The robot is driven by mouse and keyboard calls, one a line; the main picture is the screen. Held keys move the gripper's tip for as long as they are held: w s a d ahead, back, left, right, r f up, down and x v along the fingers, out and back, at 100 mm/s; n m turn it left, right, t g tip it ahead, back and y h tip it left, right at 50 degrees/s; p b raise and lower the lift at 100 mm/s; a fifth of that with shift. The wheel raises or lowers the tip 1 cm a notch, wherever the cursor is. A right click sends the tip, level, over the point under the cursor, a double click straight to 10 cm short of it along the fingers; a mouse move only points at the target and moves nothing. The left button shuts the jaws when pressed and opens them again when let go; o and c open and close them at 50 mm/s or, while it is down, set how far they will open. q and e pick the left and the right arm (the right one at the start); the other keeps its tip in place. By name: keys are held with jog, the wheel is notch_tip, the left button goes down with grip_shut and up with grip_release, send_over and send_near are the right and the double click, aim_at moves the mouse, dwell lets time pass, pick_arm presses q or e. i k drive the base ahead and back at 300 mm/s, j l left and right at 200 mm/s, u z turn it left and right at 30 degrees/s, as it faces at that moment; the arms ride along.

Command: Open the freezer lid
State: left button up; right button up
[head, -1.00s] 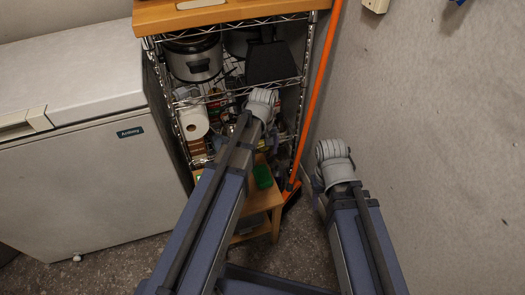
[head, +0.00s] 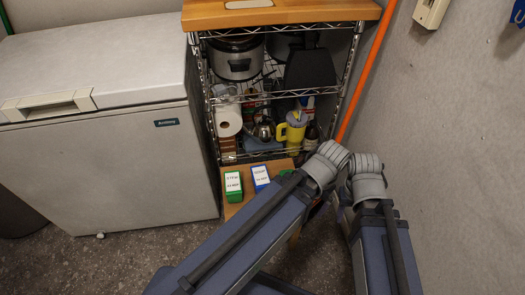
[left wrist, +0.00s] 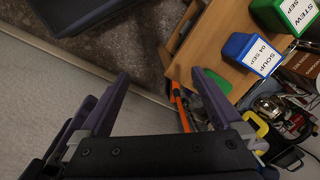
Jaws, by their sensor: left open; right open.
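The white chest freezer (head: 120,175) stands on the left in the head view. Its lid (head: 110,58) is shut, with a pale recessed handle (head: 48,106) at the front edge. My left gripper (left wrist: 160,78) is open and empty in the left wrist view, with purple fingers apart. In the head view its fingers are hidden behind the grey wrist. My right gripper (head: 342,192) is mostly hidden by its own wrist; only a little purple shows. Both grippers are well to the right of the freezer, touching neither lid nor handle.
A wire rack (head: 273,92) with a cooker, paper roll and yellow jug stands right of the freezer. A small wooden table holds a green box (head: 233,188) and a blue box (head: 261,177). A grey wall (head: 460,130) is close on the right. Floor before the freezer is clear.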

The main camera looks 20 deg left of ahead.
aim_at(80, 68)
jog(key=u, duration=2.35)
